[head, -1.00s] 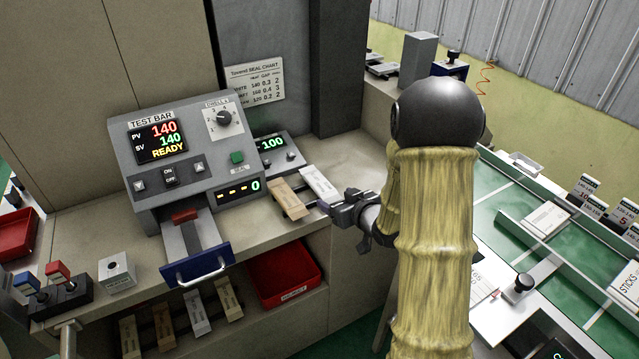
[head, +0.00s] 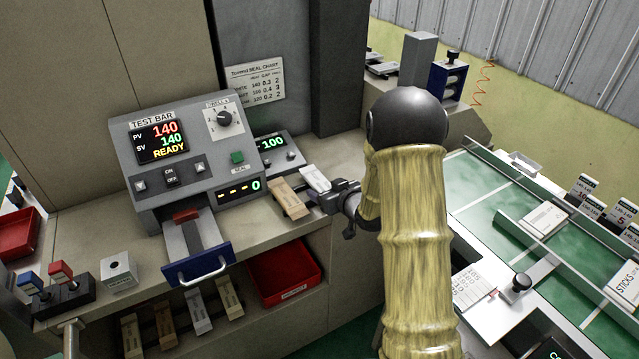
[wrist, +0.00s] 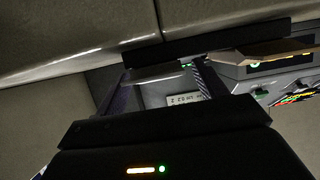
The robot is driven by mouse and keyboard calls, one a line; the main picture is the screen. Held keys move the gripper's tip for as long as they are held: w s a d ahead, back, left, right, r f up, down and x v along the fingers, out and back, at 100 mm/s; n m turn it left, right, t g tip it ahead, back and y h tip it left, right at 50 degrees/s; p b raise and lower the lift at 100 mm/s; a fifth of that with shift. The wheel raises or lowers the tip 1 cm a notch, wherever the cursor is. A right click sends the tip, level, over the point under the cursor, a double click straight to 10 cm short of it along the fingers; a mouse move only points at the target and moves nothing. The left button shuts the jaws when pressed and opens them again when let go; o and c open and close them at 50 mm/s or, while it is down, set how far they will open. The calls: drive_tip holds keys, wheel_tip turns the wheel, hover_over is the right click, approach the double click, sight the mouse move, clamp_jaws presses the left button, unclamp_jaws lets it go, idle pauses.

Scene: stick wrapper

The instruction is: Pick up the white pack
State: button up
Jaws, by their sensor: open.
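The white pack (head: 315,178) lies at the right end of the machine counter in the head view, next to a tan pack (head: 287,198). My gripper (head: 319,196) is at the near end of the white pack. Its jaws are open; the head view is too small to tell whether they straddle the pack or touch it. In the wrist view the two fingers of my gripper (wrist: 165,82) stand apart. The tan pack (wrist: 262,50) appears right of them.
The test bar machine (head: 180,155) and a small unit reading 100 (head: 278,150) stand behind and left of the packs. A red bin (head: 283,275) and several packs sit on the shelf below. A green conveyor (head: 490,205) is at right.

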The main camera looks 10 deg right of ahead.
idle(0.4)
drive_tip(key=c, duration=1)
drive_tip(key=shift+c, duration=0.2)
wheel_tip(320, 180, up, 10)
drive_tip(key=shift+p, duration=0.45)
drive_tip(key=shift+r, duration=0.1)
